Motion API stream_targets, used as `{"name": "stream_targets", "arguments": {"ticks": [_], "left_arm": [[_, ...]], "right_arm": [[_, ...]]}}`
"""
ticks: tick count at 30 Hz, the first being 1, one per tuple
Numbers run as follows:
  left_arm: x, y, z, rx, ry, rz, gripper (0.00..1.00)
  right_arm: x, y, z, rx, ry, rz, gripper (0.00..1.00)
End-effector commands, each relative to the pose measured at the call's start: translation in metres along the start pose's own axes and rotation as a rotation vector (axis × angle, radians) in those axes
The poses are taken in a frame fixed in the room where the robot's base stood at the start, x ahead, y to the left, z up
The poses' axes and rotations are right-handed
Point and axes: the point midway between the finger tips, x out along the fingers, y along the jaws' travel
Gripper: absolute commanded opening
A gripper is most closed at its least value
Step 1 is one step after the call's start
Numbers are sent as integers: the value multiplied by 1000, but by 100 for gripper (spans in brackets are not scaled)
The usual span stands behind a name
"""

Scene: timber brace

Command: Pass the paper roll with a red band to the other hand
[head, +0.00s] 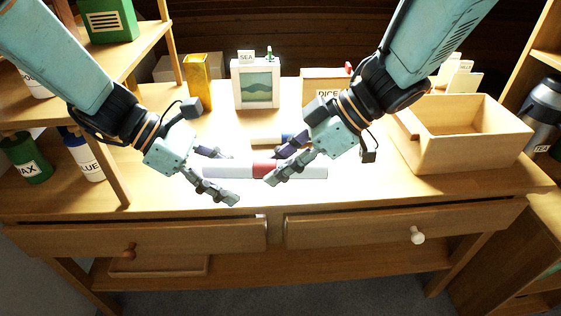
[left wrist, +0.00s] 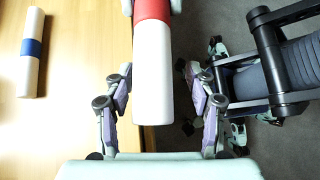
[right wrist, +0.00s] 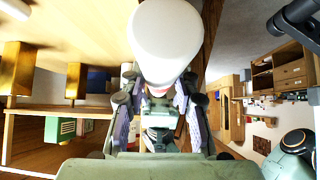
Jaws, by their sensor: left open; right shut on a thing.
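The white paper roll with a red band (head: 263,170) is held level above the desk's front part in the head view. My right gripper (head: 272,169) is shut on it at or just right of the red band. My left gripper (head: 230,177) is open, with its fingers on either side of the roll's left part. In the left wrist view the roll (left wrist: 153,75) extends between the open fingers, with gaps at both sides. In the right wrist view the roll's white end (right wrist: 167,40) points toward the camera and hides part of the fingers.
A roll with a blue band (head: 270,139) lies on the desk behind the held roll. An open wooden box (head: 465,155) stands at right. A framed picture (head: 255,85), a gold box (head: 197,82) and a DICE box (head: 322,85) stand at the back. Two drawers are below.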

Motion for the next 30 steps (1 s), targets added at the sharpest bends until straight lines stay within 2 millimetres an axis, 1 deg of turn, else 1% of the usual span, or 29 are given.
{"name": "stream_targets", "arguments": {"ticks": [1, 3, 8, 9, 11, 12, 14, 15, 17, 18, 20, 21, 24, 25, 27, 30], "left_arm": [[10, -7, -23, 0, 55, -14, 56], [20, -18, -52, 17, 132, -33, 56], [36, -53, -116, 85, 302, -103, 56], [40, -64, -132, 108, 342, -126, 56], [44, -80, -154, 149, 403, -161, 56], [46, -90, -169, 180, 442, -186, 56], [48, -108, -192, 233, 501, -228, 56], [49, -120, -206, 273, 538, -259, 56], [50, -139, -227, 342, 591, -308, 56], [51, -152, -241, 397, 625, -343, 56], [51, -172, -260, 490, 672, -399, 56], [51, -186, -272, 560, 698, -437, 56], [53, -216, -294, 748, 741, -519, 56], [54, -223, -299, 806, 748, -539, 56], [57, -240, -306, 938, 754, -576, 56], [64, -258, -308, 1104, 745, -603, 56]], "right_arm": [[0, 0, 0, 0, 0, 0, 0], [0, 0, 0, 0, 0, 0, 0], [0, 0, 0, 0, 0, 0, 0], [0, 0, 0, 0, 0, 0, 0], [0, 0, 0, 0, 0, 0, 0], [0, 0, 0, 0, 0, 0, 0], [0, 0, 0, 0, 0, 0, 0], [0, 0, 0, 0, 0, 0, 0], [0, 0, 0, 0, 0, 0, 0], [0, 0, 0, 0, 0, 0, 0], [0, 0, 0, 0, 0, 0, 0], [0, 0, 0, 0, 0, 0, 0], [0, 0, 0, 0, 0, 0, 0], [0, 0, 0, 0, 0, 0, 0], [0, 0, 0, 0, 0, 0, 0], [0, 0, 0, 0, 0, 0, 0]]}}
